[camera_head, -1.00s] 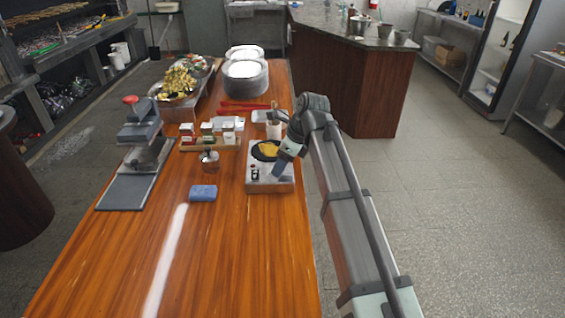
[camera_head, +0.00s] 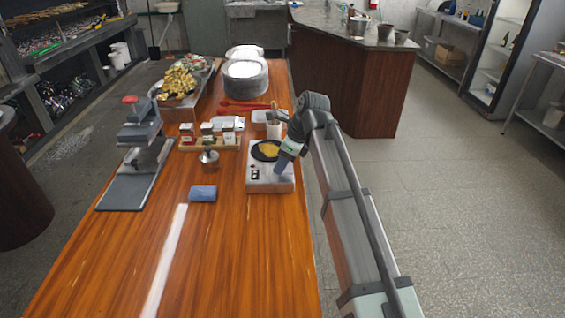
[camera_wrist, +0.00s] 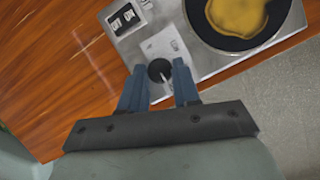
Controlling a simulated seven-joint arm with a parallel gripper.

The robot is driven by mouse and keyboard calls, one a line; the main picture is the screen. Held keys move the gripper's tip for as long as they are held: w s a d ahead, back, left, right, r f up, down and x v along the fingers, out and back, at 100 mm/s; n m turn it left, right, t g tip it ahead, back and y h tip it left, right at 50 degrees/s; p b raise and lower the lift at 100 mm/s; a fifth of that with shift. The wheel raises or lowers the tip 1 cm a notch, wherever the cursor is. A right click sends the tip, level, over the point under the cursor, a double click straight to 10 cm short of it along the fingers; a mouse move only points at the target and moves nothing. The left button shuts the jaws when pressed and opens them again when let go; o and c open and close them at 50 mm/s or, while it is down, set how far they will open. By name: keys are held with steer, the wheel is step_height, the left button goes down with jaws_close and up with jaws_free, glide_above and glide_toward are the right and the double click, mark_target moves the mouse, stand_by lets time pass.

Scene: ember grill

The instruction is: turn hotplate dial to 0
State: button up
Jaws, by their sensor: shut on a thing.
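The hotplate (camera_head: 258,187) is a light grey box at the front right of the wooden table, with a dark pan (camera_head: 258,152) holding yellow food on top. In the wrist view its dial (camera_wrist: 159,70) is a round black knob with a pale mark, beside a label and a small black-and-white display (camera_wrist: 125,18). My gripper (camera_wrist: 161,73) has its two blue fingers on either side of the dial and is shut on it. In the head view my gripper (camera_head: 281,170) reaches down at the hotplate's front right. The dial is hidden there, and its setting is not readable.
A blue sponge (camera_head: 203,193) lies left of the hotplate.

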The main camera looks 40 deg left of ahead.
steer(key=n, duration=0.2)
steer(key=n+g+h, duration=0.1)
steer(key=n, duration=0.2)
steer(key=shift+w+a+n+g, duration=0.25)
steer(key=shift+n+g, duration=0.05)
steer(key=shift+g, duration=0.1)
steer(key=n+h, duration=0.1)
steer(key=n, duration=0.2)
steer(key=n+h, duration=0.1)
steer(key=n, duration=0.2)
steer(key=shift+a+g+h, duration=0.1)
steer(key=shift+g+h, duration=0.2)
steer(key=shift+h, duration=0.1)
steer(key=o, duration=1)
steer(key=shift+o, duration=0.2)
